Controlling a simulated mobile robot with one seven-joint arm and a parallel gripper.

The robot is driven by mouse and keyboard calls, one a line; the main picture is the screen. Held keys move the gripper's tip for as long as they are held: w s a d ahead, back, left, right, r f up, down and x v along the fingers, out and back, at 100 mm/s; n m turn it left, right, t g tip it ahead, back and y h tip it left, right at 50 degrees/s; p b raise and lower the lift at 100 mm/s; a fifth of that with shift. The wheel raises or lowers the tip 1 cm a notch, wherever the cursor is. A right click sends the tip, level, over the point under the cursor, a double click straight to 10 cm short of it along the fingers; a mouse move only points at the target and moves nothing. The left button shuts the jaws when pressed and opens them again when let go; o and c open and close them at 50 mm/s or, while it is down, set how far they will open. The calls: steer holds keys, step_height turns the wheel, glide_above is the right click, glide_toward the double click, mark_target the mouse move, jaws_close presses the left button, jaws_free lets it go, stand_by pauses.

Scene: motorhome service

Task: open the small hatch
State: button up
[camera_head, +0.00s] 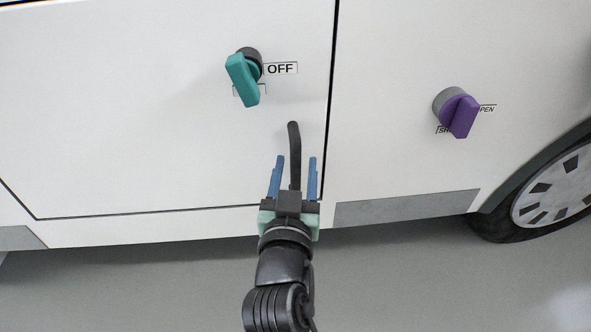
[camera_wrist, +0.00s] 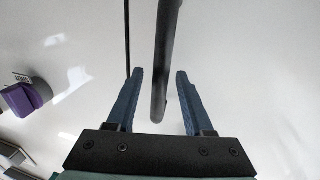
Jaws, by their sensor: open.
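The hatch (camera_head: 130,130) is a large white panel in the vehicle's side, flush with the body, with dark seams at its right and bottom edges. A dark bar handle (camera_head: 294,140) stands upright near its right edge; it also shows in the wrist view (camera_wrist: 165,60). My gripper (camera_head: 294,164) is open, its blue fingers on either side of the handle. In the wrist view the handle's end lies between the fingers (camera_wrist: 158,98), with a gap to both. The handle's lower part is hidden behind my gripper in the head view.
A teal knob (camera_head: 243,80) with an OFF label is on the panel above left of the handle. A purple knob (camera_head: 460,115) is to the right of the seam, also in the wrist view (camera_wrist: 27,97). A wheel (camera_head: 555,185) is at far right.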

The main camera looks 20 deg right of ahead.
jaws_close()
stand_by(1.4)
